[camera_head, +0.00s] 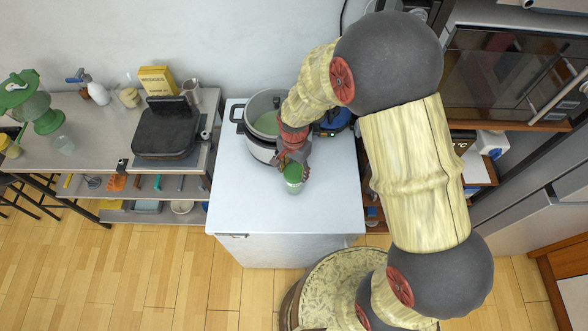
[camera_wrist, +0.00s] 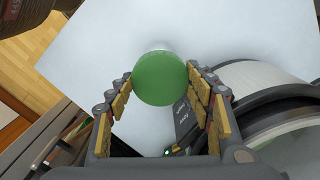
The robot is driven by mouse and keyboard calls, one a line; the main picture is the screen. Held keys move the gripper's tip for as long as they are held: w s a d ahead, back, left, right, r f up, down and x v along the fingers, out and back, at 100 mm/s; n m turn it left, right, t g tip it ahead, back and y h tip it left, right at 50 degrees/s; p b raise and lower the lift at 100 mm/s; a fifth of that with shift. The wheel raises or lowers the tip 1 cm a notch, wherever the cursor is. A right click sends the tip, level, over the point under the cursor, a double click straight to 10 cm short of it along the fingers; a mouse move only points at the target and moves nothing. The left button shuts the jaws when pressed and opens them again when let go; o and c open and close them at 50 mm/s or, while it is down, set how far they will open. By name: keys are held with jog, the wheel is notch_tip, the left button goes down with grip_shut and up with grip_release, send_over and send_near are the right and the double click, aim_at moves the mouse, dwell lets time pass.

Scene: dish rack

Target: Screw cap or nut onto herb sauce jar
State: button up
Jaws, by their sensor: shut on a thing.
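A round green cap (camera_head: 292,172) is between the fingers of my gripper (camera_head: 293,163). The wrist view shows the cap (camera_wrist: 160,80) face-on, with one finger of my gripper (camera_wrist: 160,72) on each side. My gripper is shut on the cap. The herb sauce jar (camera_head: 294,187) shows as a small pale green body right below the cap, above the front part of the white worktop. In the wrist view the cap hides most of the jar. I cannot tell whether the cap is seated on its rim.
The white worktop (camera_head: 250,205) is clear at the front and left. A rice cooker (camera_head: 262,150) with its lid up stands behind my gripper, and a blue round thing (camera_head: 335,120) is at the back right. A side table (camera_head: 100,150) holds a black grill (camera_head: 165,132).

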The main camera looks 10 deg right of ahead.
jog(key=shift+m, duration=1.2)
jog(key=o, duration=1.3)
jog(key=shift+o, duration=0.2)
notch_tip(320, 180, up, 5)
jog(key=p, duration=0.3)
jog(key=shift+c, duration=0.2)
